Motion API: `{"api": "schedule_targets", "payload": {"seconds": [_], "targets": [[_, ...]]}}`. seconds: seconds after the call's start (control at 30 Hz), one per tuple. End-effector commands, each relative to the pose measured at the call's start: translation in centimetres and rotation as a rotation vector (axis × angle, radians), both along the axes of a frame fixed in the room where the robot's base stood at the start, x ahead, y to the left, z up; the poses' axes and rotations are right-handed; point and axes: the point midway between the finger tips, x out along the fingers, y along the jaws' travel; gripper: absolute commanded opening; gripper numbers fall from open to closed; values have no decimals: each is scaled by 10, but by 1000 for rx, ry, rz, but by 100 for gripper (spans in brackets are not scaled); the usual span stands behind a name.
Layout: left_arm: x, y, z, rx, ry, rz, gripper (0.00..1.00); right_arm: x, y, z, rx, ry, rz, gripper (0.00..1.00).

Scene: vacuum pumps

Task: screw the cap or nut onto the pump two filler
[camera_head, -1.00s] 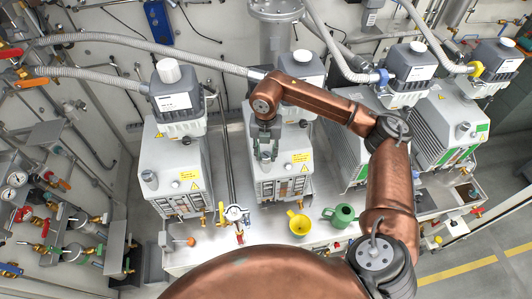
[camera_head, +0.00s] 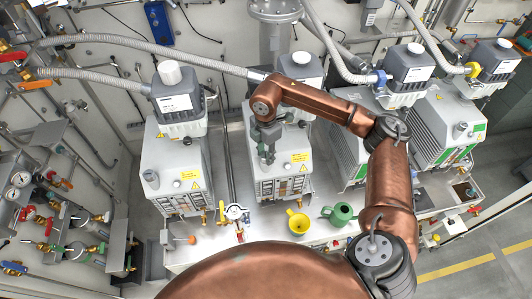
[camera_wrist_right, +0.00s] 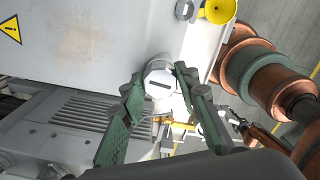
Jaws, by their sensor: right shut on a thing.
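Pump two (camera_head: 279,187) is the second grey pump from the left, with a yellow label on its front. My right gripper (camera_head: 267,153) hangs over the front top of this pump, its fingers pointing down. In the right wrist view, the green fingers of the gripper (camera_wrist_right: 160,88) stand on either side of a round pale cap (camera_wrist_right: 160,76) with a dark slot across its top. The gripper is shut on this cap. The filler under the cap is hidden, so I cannot tell whether the threads meet. My left gripper is in neither view.
Another pump (camera_head: 178,180) stands to the left, and more pumps (camera_head: 446,127) stand to the right. A yellow cup-like vessel (camera_head: 298,223) and a green can (camera_head: 340,215) stand on the bench in front. Grey hoses (camera_head: 160,48) run behind and above.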

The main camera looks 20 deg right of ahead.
Motion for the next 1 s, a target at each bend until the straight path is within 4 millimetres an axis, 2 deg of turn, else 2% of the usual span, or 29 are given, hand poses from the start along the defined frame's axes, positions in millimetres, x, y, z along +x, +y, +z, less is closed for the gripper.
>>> {"api": "schedule_targets", "payload": {"seconds": [0.1,0.3,0.33,0.6,0.87,1.0], "targets": [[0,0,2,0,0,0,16,0,3,1,6,0,-65,0],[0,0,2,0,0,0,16,0,3,1,6,0,-72,0],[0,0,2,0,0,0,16,0,3,1,6,0,-72,31],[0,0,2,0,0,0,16,0,2,0,3,-1,-73,49],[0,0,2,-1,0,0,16,0,1,1,1,-1,-73,49],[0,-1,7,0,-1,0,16,0,1,8,1,-2,-73,49]]}}
